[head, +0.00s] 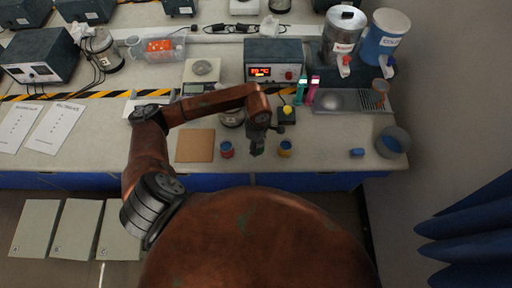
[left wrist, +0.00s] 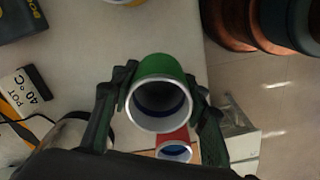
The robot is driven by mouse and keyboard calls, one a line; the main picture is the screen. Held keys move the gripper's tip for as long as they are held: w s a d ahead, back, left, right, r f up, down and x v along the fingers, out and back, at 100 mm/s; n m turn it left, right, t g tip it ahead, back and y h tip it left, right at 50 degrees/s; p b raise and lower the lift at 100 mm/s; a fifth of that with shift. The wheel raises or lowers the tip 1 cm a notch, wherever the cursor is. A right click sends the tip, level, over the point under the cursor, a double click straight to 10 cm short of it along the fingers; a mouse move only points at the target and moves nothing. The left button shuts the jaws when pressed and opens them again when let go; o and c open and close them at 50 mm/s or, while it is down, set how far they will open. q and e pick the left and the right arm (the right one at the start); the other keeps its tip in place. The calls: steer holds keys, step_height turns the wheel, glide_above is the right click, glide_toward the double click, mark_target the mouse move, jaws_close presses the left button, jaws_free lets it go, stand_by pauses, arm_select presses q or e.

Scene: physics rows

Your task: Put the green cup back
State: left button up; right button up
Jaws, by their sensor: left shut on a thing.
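The green cup (left wrist: 158,68) shows large in the left wrist view, its pale rim towards the camera and a dark blue inside. My left gripper (head: 257,150) is shut on it, with a finger on either side; these also show in the left wrist view (left wrist: 160,100). The red cup also shows in the left wrist view (left wrist: 178,138). I cannot tell whether the green cup touches the bench. My right gripper is not in view.
A brown board (head: 195,146) lies left of the red cup. Behind the gripper are a box with a red display (head: 273,62) and a small yellow-topped box (head: 287,113). A grey bowl (head: 393,143) and blue block (head: 357,152) are at right. Bench between yellow cup and block is clear.

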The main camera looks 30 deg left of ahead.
arm_select(q)
steer(key=shift+w+a+f, duration=0.25)
steer(key=shift+a+f, duration=0.3)
steer(key=shift+f, duration=0.2)
steer(key=shift+a+f+p, duration=0.1)
steer(key=shift+f+p, duration=0.25)
steer(key=shift+f, duration=1.3)
steer(key=shift+f, duration=0.15)
steer(key=o, duration=1.3)
steer(key=shift+c, duration=0.2)
step_height(320, 180, up, 12)
steer(key=b, duration=0.1)
steer(key=shift+r, duration=0.2)
